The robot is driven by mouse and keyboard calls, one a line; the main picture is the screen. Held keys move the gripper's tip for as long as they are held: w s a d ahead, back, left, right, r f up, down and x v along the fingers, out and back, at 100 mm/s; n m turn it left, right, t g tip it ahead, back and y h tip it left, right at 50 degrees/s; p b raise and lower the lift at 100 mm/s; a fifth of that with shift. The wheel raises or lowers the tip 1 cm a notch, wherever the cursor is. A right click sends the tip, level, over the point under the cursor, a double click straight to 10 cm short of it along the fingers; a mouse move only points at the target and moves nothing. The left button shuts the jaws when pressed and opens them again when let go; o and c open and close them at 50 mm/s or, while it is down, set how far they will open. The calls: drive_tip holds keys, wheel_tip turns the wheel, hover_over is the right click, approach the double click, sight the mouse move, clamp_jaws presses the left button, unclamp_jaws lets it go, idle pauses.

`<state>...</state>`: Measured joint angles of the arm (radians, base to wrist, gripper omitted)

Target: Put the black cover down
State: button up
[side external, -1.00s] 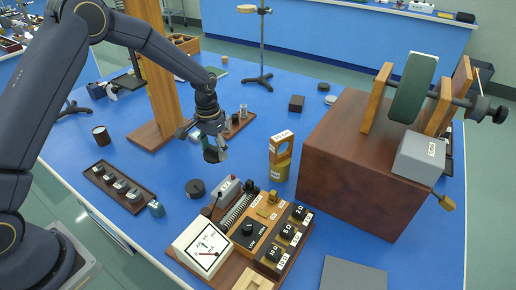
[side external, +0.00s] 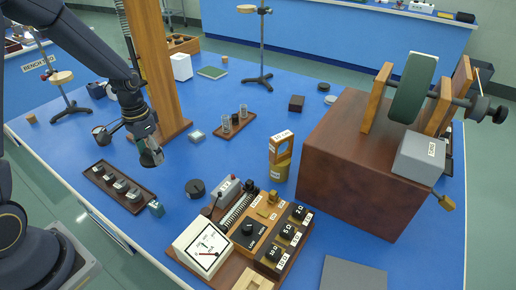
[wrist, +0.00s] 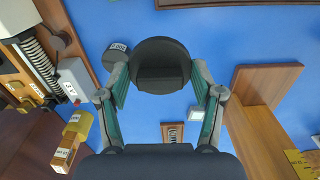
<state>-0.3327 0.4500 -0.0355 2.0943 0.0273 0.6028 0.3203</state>
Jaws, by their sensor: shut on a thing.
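The black cover (wrist: 160,66) is a round black disc with a raised bar across it. In the wrist view it sits between the two fingertips of my gripper (wrist: 160,82), which is shut on it. In the side view my gripper (side external: 151,157) hangs over the blue table, between the brown tray of small blocks and the wooden post; the cover is hard to make out there. I cannot tell its height above the table. A separate dark labelled disc (side external: 195,188) lies on the table to the right; it also shows beside the cover in the wrist view (wrist: 116,55).
The brown tray (side external: 150,190) is left of and below my gripper. The tall wooden post (side external: 151,60) stands behind it. A meter (side external: 203,246) and resistor board are in front right. A large brown box (side external: 350,160) stands right. Bare blue table (side external: 225,160) lies between.

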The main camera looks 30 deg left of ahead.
drive_tip(key=w+a+f, duration=0.4)
drive_tip(key=w, duration=0.4)
hover_over(182, 160)
wheel_tip(182, 160, down, 6)
drive_tip(key=shift+s+d+r, duration=0.1)
drive_tip(key=shift+d+r, duration=0.05)
drive_tip(key=shift+r, duration=0.05)
drive_tip(key=shift+f, duration=1.6)
drive_tip(key=shift+f, duration=0.15)
drive_tip(key=o, duration=1)
